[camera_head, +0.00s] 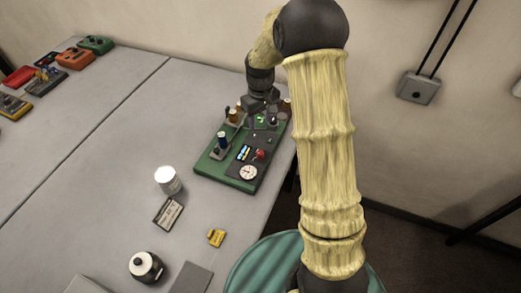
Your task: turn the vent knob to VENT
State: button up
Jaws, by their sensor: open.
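A green board (209,167) with several small fittings lies near the right edge of the table. A red knob-like part (260,154) sits on its dark panel, above a round white dial (248,172). I cannot tell which fitting is the vent knob, and no VENT marking is legible. A dark blue-topped cylinder (222,141) stands on the board's left side. My gripper (263,118) is open, pointing down over the far part of the board. Its fingers partly hide the fittings there, including a small green-lit spot; contact cannot be told.
A white jar (168,180), a labelled card (168,213), a yellow item (216,237) and a black round container with a white top (146,267) stand nearer. Several coloured devices (75,58) sit far left. The table's left middle is clear.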

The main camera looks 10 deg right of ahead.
aim_at(260, 153)
notch_tip(260, 153, down, 16)
jog(key=p, duration=0.5)
jog(key=shift+f, duration=0.1)
jog(key=c, duration=1)
